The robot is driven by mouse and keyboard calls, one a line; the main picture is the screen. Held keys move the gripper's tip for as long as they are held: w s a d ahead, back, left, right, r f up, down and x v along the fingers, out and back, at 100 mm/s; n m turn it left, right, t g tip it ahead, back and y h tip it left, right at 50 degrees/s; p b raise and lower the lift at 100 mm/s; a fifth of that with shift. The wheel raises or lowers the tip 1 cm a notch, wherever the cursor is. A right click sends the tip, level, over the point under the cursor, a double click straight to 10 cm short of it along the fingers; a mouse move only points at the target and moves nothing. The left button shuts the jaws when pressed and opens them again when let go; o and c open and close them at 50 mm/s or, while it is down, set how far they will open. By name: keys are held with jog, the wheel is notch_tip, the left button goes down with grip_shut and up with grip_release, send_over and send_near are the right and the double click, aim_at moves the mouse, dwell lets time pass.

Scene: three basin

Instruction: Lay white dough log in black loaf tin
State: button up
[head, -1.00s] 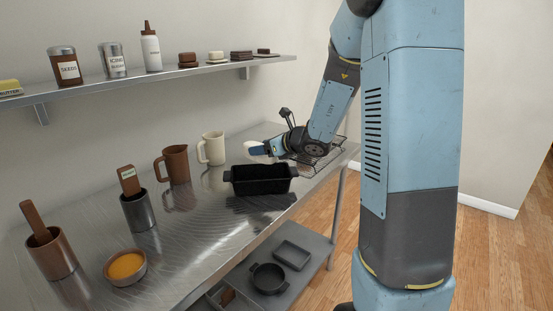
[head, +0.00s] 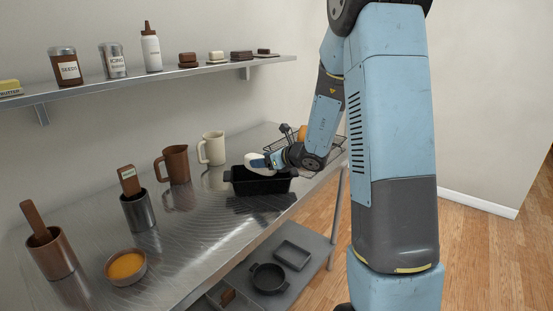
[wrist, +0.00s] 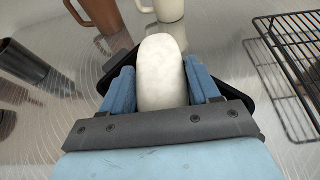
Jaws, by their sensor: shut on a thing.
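The white dough log (wrist: 162,72) is held between the two blue fingers of my gripper (wrist: 162,88). In the head view the dough log (head: 256,161) shows as a pale shape over the black loaf tin (head: 258,184), near the rim. The loaf tin stands on the steel table. In the wrist view the tin (wrist: 238,78) lies beneath the log and fingers, mostly hidden by them. The tin's inside is hidden there, and I cannot tell whether the log touches it.
A wire rack (head: 330,144) lies right of the tin. A cream mug (head: 213,147) and a brown jug (head: 175,164) stand to its left. Further left are a grey canister (head: 139,210), an orange-filled bowl (head: 125,266) and a brown pot (head: 52,252). A shelf (head: 180,72) runs above.

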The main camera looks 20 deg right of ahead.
jog(key=shift+f, duration=0.35)
jog(key=o, duration=1.3)
jog(key=shift+r, duration=0.15)
